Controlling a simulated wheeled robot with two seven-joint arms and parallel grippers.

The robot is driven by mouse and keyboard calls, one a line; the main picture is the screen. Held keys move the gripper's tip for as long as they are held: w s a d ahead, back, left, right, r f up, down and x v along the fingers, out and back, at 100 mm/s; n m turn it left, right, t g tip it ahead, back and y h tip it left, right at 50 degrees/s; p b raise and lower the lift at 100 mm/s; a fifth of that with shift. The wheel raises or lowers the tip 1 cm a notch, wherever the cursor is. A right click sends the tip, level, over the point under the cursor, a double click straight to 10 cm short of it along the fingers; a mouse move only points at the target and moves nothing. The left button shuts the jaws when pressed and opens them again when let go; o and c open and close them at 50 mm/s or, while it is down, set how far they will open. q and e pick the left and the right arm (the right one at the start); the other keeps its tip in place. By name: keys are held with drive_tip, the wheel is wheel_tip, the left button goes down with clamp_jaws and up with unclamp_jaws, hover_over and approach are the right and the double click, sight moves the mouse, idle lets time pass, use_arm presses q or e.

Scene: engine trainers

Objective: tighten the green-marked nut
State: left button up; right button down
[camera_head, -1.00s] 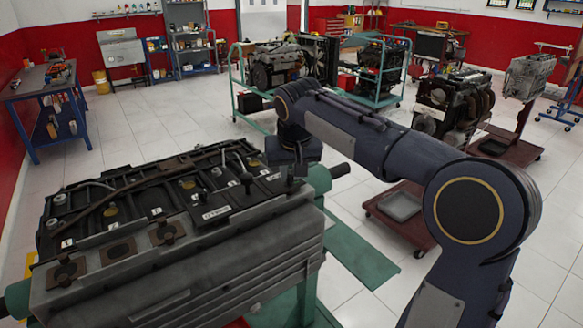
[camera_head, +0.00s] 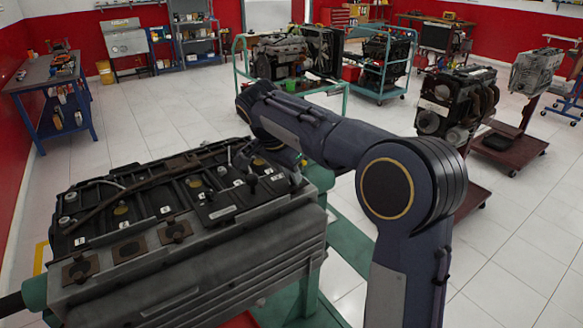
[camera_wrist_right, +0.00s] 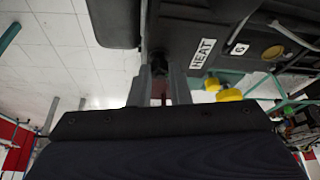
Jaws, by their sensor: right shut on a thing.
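A large grey engine block (camera_head: 200,258) with a black top lies in the lower left of the head view. My right gripper (camera_head: 248,163) is low over its right end, partly hidden by my own wrist. In the right wrist view my two grey fingers (camera_wrist_right: 160,82) are shut on a small dark part (camera_wrist_right: 158,63) beside the engine's dark top. I cannot tell whether this is the nut, and no green mark shows on it. A HEAT label (camera_wrist_right: 202,53) and two yellow knobs (camera_wrist_right: 229,95) are to its right. My left gripper is not in view.
The engine rests on a green stand (camera_head: 345,245). A blue workbench (camera_head: 45,82) is at the far left. Other engines on a teal cart (camera_head: 377,83) and a red-brown trolley (camera_head: 500,160) stand behind and to the right. The white tiled floor is open between them.

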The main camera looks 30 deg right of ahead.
drive_tip(key=m+p, duration=0.1)
drive_tip(key=m, duration=0.1)
drive_tip(key=m+g+p, duration=0.2)
drive_tip(key=m, duration=0.1)
drive_tip(key=shift+w+r+m, duration=0.15)
drive_tip(key=shift+w+m, duration=0.1)
drive_tip(key=shift+m, duration=0.05)
drive_tip(key=m+p, duration=0.1)
drive_tip(key=m+g+p, duration=0.1)
drive_tip(key=m, duration=0.1)
drive_tip(key=shift+w+d+m, duration=0.1)
drive_tip(key=shift+w+m, duration=0.05)
drive_tip(key=shift+m, duration=0.15)
drive_tip(key=m+g+y+p, duration=0.1)
drive_tip(key=m+p, duration=0.1)
drive_tip(key=shift+w+m, duration=0.15)
drive_tip(key=shift+m, duration=0.25)
drive_tip(key=m+g, duration=0.1)
drive_tip(key=m, duration=0.1)
drive_tip(key=shift+d+m+y, duration=0.15)
drive_tip(key=shift+m+y, duration=0.25)
drive_tip(key=m+y, duration=0.1)
drive_tip(key=m, duration=0.1)
drive_tip(key=m+y, duration=0.1)
drive_tip(key=m, duration=0.2)
drive_tip(key=shift+w+d+f+m+g, duration=0.1)
drive_tip(key=shift+d+f+m+g, duration=0.1)
drive_tip(key=shift+m+g, duration=0.15)
